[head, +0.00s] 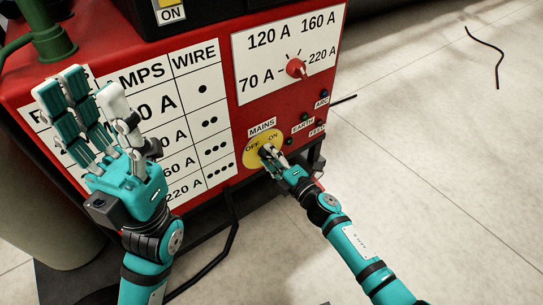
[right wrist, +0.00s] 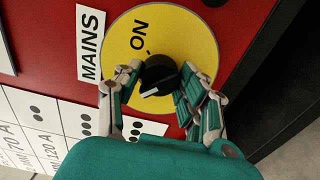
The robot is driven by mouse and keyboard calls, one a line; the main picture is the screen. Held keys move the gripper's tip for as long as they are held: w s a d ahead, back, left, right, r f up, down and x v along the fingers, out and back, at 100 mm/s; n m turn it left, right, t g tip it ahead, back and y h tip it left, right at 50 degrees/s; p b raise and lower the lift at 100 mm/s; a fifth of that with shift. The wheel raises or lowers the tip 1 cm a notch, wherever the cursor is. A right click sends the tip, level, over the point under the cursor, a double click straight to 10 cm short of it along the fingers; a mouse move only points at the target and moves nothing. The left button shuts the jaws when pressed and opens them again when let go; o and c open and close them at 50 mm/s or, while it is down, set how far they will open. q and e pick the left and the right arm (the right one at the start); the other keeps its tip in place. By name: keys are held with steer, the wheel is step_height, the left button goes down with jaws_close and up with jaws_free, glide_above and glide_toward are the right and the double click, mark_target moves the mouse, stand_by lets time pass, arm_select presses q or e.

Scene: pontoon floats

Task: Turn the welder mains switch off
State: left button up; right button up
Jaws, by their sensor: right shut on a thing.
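The welder mains switch is a black knob (right wrist: 160,76) on a yellow round plate (head: 250,158), low on the red welder front. The plate carries the words OFF and ON under a MAINS label. My right gripper (head: 270,156) is shut on the knob, and in the right wrist view its fingers (right wrist: 158,88) are on both sides of it. In that view the knob's white mark points to the lower left, away from ON; OFF is hidden by the fingers. My left gripper (head: 80,100) is raised before the welder's left side, fingers spread, open and empty.
The red welder (head: 222,110) has a current dial (head: 296,68) above the switch and small sockets (head: 322,110) at its right edge. A white amps and wire table (head: 204,120) is at its left. Dark cables lie on the floor. Pale floor (head: 440,150) at right is mostly clear.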

steer(key=o, duration=1.2)
steer(key=shift+c, duration=0.2)
steer(key=v, duration=1.2)
